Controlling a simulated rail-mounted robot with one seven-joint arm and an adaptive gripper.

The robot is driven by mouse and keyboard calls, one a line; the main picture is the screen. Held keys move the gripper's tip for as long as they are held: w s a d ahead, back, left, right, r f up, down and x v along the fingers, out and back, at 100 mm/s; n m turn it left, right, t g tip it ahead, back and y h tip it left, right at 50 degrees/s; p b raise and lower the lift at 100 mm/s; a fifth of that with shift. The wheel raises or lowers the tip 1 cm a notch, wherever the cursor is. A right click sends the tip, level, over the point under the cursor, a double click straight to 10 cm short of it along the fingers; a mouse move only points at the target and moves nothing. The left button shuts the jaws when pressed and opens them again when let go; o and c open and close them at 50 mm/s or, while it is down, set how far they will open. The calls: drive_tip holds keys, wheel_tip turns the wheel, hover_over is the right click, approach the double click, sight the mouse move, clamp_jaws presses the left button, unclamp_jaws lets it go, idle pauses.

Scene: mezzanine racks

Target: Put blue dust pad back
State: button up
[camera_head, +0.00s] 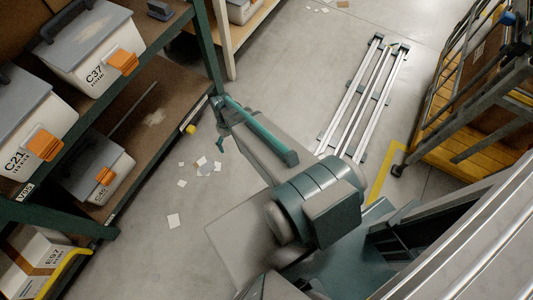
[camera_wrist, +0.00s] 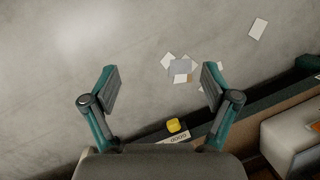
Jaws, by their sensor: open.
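A flat grey-blue piece (camera_head: 206,169) lies on the floor among scattered white papers, beside the left rack; it may be the blue dust pad, but I cannot tell for sure. It also shows in the wrist view (camera_wrist: 180,68), between my fingers in the picture and beyond them. My gripper (camera_wrist: 161,82) is open and empty, its two teal fingers spread wide. In the head view my gripper (camera_head: 217,124) is beside the rack's lower shelf edge, partly hidden by my arm.
The left rack's lower shelf (camera_head: 150,110) has a yellow piece (camera_head: 190,129) at its edge. Grey-lidded bins (camera_head: 95,65) stand on the shelves. Metal rails (camera_head: 365,95) lie on the floor. A yellow cart (camera_head: 470,125) stands right. Floor between is mostly clear.

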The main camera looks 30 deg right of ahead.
drive_tip(key=s+f+g, duration=0.1)
drive_tip(key=s+g, duration=0.1)
drive_tip(key=s, duration=1.1)
drive_tip(key=s+f+m+g+h, duration=0.1)
drive_tip(key=s+g, duration=0.1)
drive_tip(key=s, duration=1.1)
drive_tip(key=shift+s+d+f, duration=0.35)
drive_tip(key=shift+s, duration=0.05)
